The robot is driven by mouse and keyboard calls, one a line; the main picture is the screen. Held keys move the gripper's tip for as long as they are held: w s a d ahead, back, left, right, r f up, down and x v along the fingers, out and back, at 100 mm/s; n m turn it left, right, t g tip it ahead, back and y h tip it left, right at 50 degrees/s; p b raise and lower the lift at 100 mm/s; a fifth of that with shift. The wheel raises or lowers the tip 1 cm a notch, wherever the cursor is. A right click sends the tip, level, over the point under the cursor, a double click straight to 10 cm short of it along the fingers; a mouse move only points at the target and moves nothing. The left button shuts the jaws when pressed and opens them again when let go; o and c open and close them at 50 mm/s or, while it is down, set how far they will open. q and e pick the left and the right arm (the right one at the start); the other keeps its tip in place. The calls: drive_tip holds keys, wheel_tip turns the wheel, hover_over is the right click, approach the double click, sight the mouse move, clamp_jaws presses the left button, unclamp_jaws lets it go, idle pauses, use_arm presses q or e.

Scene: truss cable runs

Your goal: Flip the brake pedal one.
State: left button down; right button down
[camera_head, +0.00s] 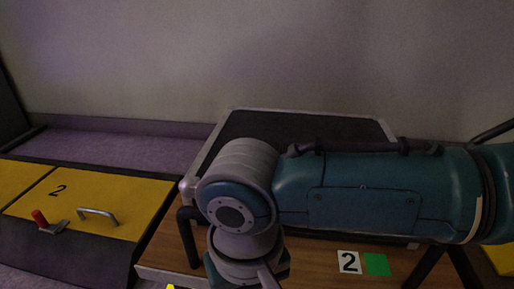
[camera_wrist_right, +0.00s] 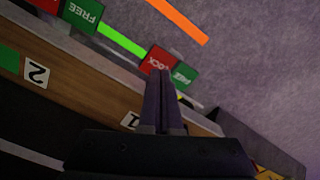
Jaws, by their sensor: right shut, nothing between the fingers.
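In the right wrist view, a red plate marked LOCK (camera_wrist_right: 157,61) and a green plate marked FREE (camera_wrist_right: 184,75) sit side by side near a white label that looks like a 1 (camera_wrist_right: 130,120); I take them as brake pedal one. My right gripper (camera_wrist_right: 161,75) is shut and empty, its fingertips overlapping the lower edge of the red plate. I cannot tell whether they touch it. Part of the green plate's surroundings is hidden by the fingers. In the head view, my right arm reaches in from the right and its gripper is not clearly seen. My left gripper is out of view.
Another green FREE plate (camera_wrist_right: 82,13) with a red plate (camera_wrist_right: 47,4) lies near label 2 (camera_wrist_right: 37,73). A green bar (camera_wrist_right: 122,40) and an orange stripe (camera_wrist_right: 178,20) show too. A wooden-edged bench with a dark case (camera_head: 300,124) stands ahead; a yellow panel with a handle (camera_head: 98,215) is left.

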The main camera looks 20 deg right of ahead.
drive_tip(key=shift+f, duration=0.35)
drive_tip(key=shift+f+b, duration=0.7)
drive_tip(key=shift+f, duration=0.25)
idle(0.4)
drive_tip(key=shift+f, duration=0.3)
drive_tip(key=shift+r+p, duration=0.85)
drive_tip(key=shift+r, duration=0.05)
wheel_tip(320, 180, up, 5)
drive_tip(key=p, duration=0.6)
drive_tip(key=shift+f, duration=0.1)
drive_tip(key=shift+r+p, duration=0.3)
drive_tip(key=shift+p, duration=0.05)
drive_tip(key=shift+f, duration=0.1)
